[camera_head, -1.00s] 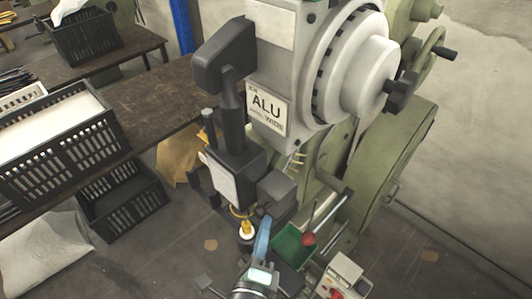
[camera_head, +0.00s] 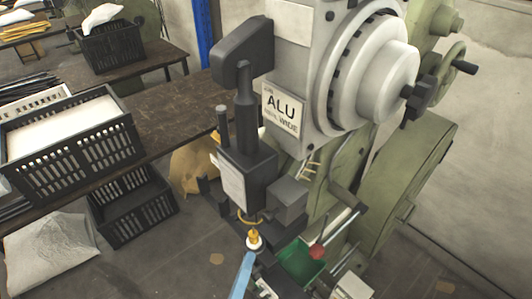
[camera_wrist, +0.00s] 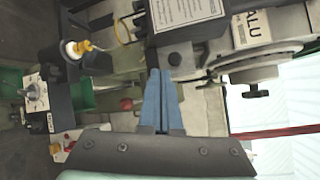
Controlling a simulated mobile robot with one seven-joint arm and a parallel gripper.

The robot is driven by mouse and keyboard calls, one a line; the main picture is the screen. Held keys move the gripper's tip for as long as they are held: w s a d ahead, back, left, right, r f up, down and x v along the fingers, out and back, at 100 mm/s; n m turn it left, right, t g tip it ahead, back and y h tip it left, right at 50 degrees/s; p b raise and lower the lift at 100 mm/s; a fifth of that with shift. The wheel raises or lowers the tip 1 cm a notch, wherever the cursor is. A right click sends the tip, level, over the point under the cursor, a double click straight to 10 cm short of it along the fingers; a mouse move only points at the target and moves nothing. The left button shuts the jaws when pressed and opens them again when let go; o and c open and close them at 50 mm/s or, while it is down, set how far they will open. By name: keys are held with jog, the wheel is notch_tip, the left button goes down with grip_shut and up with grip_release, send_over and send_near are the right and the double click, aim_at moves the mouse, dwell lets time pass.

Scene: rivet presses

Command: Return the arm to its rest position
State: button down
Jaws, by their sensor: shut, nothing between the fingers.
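My gripper (camera_wrist: 160,72) shows in the wrist view as two blue fingers closed together with nothing between them. In the head view the blue fingers (camera_head: 242,274) rise from the bottom edge, and the rest of my arm is out of the picture. The rivet press (camera_head: 290,60), with its ALU sign (camera_head: 282,110), stands in front of me. The fingers appear close to the white and yellow tip (camera_head: 254,240) under the press head. That tip also shows in the wrist view (camera_wrist: 75,48), left of the fingers and apart from them.
A green bin (camera_head: 300,262) and a red-knobbed lever (camera_head: 317,251) sit at the press's foot. A wooden table (camera_head: 170,110) with black crates (camera_head: 75,150) stands at the left, and another crate (camera_head: 135,205) is below it. A grey wall (camera_head: 490,130) is at the right.

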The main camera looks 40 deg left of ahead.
jog(key=shift+s+r, duration=0.15)
jog(key=shift+s, duration=0.7)
jog(key=shift+a, duration=0.1)
